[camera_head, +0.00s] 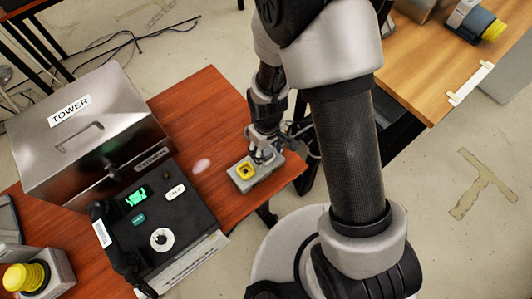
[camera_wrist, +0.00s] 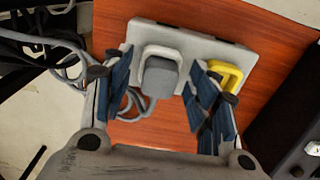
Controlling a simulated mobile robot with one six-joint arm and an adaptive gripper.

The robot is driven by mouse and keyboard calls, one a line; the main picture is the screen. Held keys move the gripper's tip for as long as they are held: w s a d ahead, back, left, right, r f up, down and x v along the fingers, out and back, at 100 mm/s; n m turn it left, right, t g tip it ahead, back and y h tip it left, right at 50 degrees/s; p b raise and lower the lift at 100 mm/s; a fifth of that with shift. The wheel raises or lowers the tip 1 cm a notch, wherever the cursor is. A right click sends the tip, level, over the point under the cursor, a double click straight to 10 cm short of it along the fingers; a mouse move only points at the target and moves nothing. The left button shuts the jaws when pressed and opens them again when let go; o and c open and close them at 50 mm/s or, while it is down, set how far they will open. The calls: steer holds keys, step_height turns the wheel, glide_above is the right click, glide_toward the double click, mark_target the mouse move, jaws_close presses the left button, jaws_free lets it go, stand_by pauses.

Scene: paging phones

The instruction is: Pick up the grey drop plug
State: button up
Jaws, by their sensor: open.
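The grey drop plug (camera_wrist: 160,78) sits in a pale grey socket frame on a light grey plate (camera_wrist: 190,37) in the wrist view, with a grey cable looping beside and below it. My gripper (camera_wrist: 163,72) is open, with one blue-padded finger on each side of the plug; whether either pad touches it I cannot tell. A yellow socket ring (camera_wrist: 238,78) is on the same plate, just right of the right finger. In the head view my gripper (camera_head: 264,152) is over the plate (camera_head: 263,177) near the table's corner and largely hides the plug; the yellow ring (camera_head: 245,171) shows.
The red-brown table (camera_head: 195,110) also bears a metal box marked TOWER (camera_head: 85,130) and a black paging phone (camera_head: 155,225). A yellow knob (camera_head: 25,277) is at the lower left. A lighter wooden table (camera_head: 430,75) is at the upper right.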

steer(key=shift+c, duration=0.4)
steer(key=c, duration=1.1)
steer(key=shift+r, duration=0.1)
